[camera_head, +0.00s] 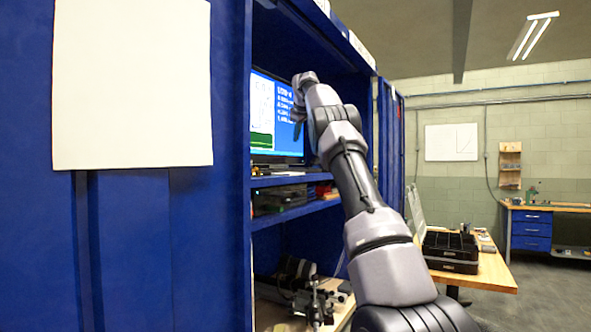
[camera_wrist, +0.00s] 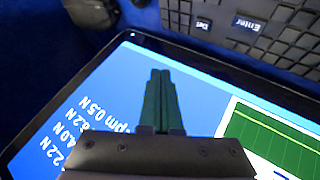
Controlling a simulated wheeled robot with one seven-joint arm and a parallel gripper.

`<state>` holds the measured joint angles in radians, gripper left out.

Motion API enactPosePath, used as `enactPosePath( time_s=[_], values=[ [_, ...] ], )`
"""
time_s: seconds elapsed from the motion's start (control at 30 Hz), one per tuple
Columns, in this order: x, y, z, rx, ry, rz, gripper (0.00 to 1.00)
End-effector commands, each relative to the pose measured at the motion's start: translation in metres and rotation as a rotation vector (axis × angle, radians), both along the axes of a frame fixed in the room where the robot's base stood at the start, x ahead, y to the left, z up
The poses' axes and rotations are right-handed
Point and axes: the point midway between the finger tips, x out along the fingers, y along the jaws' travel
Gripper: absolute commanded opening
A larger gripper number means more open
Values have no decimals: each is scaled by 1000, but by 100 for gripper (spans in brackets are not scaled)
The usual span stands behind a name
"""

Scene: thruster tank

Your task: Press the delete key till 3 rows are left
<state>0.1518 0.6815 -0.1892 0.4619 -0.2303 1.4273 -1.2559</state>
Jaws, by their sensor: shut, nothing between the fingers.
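The monitor screen (camera_head: 264,120) stands in the blue cabinet in the head view. It shows a title with several short text rows, too small to read. In the wrist view, the screen (camera_wrist: 60,125) shows text lines including "0.5 N", "6.2 N", "4.0 N" and "2.2 N"; its edge cuts off the rest. The dark keyboard (camera_wrist: 285,35) is at the upper right, with the Del key (camera_wrist: 203,24) beside the Enter key (camera_wrist: 250,24). My gripper (camera_wrist: 160,72) is shut and empty, its tips appearing over the screen, apart from the Del key. My arm hides the keyboard in the head view.
The cabinet's blue side panel (camera_head: 247,190) stands close left of the screen, and a shelf (camera_head: 290,180) runs below it. Cluttered equipment (camera_head: 300,290) lies lower down. A wooden table (camera_head: 485,272) with black trays (camera_head: 450,250) stands at right.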

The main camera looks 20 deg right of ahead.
Motion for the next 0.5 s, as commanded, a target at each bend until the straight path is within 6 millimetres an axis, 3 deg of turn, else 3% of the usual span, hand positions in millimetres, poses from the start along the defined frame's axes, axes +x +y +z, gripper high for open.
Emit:
enactPosePath(
  time_s=[0.33, 0.5],
  values=[
    [0, 0, -1, 1, 0, -1, 0],
    [-1, 0, -13, 0, 1, 0, 0]
  ],
)
